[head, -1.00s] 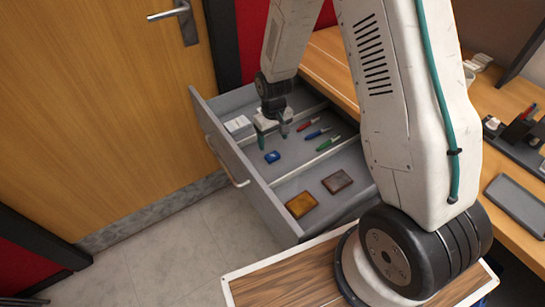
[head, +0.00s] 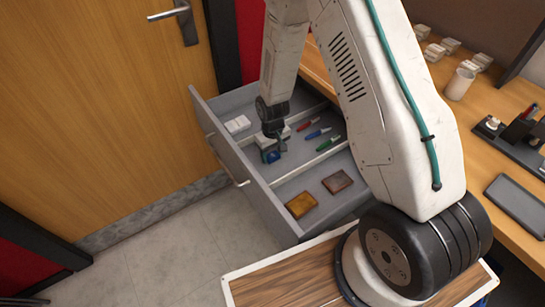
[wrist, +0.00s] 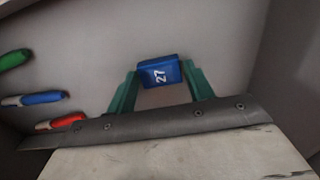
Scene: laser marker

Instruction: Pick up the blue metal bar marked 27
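The blue metal bar (wrist: 158,72) marked with a white 27 lies on the floor of the open grey drawer (head: 241,167). In the wrist view it sits between the two green fingertips of my gripper (wrist: 160,70), one on each side. The fingers are apart. A narrow gap seems to show at each side, but I cannot tell whether either finger touches the bar. In the head view my gripper (head: 272,154) is low in the drawer and partly hides the bar.
Red, blue and green markers (head: 319,133) lie right of my gripper. White blocks (head: 237,124) lie at its left. An amber block (head: 301,204) and a brown block (head: 337,181) lie in the near compartment, behind a divider. Drawer walls surround the gripper.

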